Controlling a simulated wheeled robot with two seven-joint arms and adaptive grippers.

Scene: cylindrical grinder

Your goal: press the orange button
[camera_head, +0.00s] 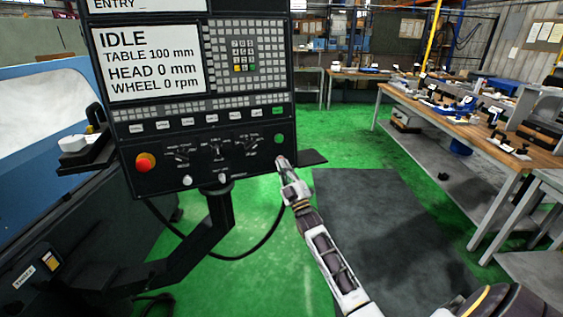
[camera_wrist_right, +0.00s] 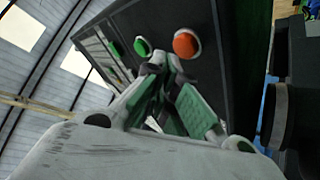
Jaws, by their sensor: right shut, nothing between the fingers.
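The orange button (camera_wrist_right: 186,44) shows clearly in the right wrist view, round with a pale rim, on the dark control panel (camera_head: 240,170). A green button (camera_wrist_right: 142,46) sits beside it and also shows in the head view (camera_head: 279,139) at the panel's right. My right gripper (camera_head: 282,162) is shut and empty, its tips at the panel's lower right corner. In the wrist view its fingertips (camera_wrist_right: 158,62) are close to the two buttons, apart from the orange one's face; whether they touch the panel I cannot tell. In the head view the gripper largely hides the orange button. My left gripper is out of view.
A red knob (camera_head: 145,162) sits at the panel's lower left. The screen (camera_head: 150,65) reads IDLE. A small dark shelf (camera_head: 310,158) juts out behind the panel's right edge. A workbench (camera_head: 470,130) stands to the right; green floor lies between.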

